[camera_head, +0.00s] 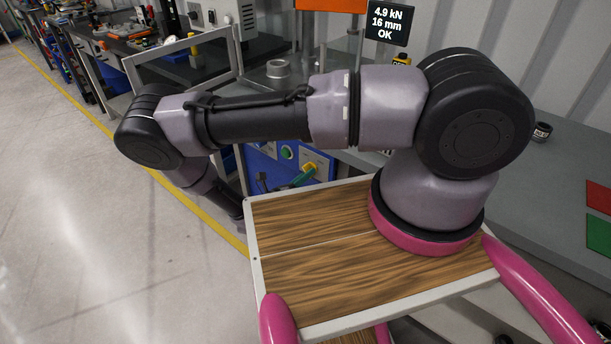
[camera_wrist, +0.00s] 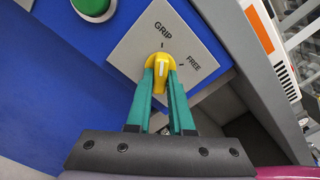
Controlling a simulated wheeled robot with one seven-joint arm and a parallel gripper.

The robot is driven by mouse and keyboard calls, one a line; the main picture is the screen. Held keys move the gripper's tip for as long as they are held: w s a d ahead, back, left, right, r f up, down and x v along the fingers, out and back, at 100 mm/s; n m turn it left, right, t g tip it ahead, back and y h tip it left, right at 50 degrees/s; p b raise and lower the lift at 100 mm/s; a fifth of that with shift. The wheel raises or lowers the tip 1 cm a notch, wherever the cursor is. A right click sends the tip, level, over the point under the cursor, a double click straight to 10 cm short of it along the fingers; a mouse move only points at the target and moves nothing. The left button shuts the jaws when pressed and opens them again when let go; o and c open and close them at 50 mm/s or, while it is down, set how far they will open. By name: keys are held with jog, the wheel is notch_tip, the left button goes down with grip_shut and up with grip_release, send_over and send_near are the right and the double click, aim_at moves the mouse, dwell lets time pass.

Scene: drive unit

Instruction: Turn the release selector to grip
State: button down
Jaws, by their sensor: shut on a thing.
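The yellow release selector (camera_wrist: 160,64) sits on a light grey plate (camera_wrist: 135,45) marked GRIP and FREE in the wrist view. Its white line points up toward the tick under GRIP; the FREE tick is to its right. The two teal fingers of my gripper (camera_wrist: 161,76) are shut on the selector, one on each side. In the head view, the yellow selector (camera_head: 308,168) and the teal gripper (camera_head: 301,178) are small on the blue panel, beyond the wooden deck. The fingers hide part of the knob's sides.
A green button (camera_wrist: 92,5) is beside the plate on the blue panel (camera_wrist: 60,60); it also shows in the head view (camera_head: 287,152). A display (camera_head: 388,22) reads 4.9 kN, 16 mm, OK. An open guard frame (camera_head: 185,72) stands at the left. The floor at left is clear.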

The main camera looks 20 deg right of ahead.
dwell(0.3)
jog(key=c, duration=0.8)
grip_release()
jog(key=v, duration=1.1)
jog(key=w+d+r+m+g+y, duration=0.2)
jog(key=r+m+g+y, duration=0.3)
jog(key=r+m, duration=0.85)
jog(key=w+d+r+m+g+y, duration=0.2)
jog(key=r+m+g+y, duration=0.4)
jog(key=r, duration=1.3)
jog(key=s+d+r+m+t+y, duration=0.2)
jog(key=s+d+r+m, duration=0.1)
jog(key=r+m, duration=0.3)
jog(key=s+d+r+m+t+y, duration=0.1)
jog(key=s+d+r+m+t, duration=0.2)
jog(key=r, duration=0.7)
jog(key=s+d+r+m+t+y, duration=0.2)
jog(key=s+d+r+m, duration=0.2)
jog(key=r+m, duration=0.4)
jog(key=shift+s+d+r+m+t+y, duration=0.2)
jog(key=shift+s+d+m+t+y, duration=0.15)
jog(key=shift+s, duration=0.5)
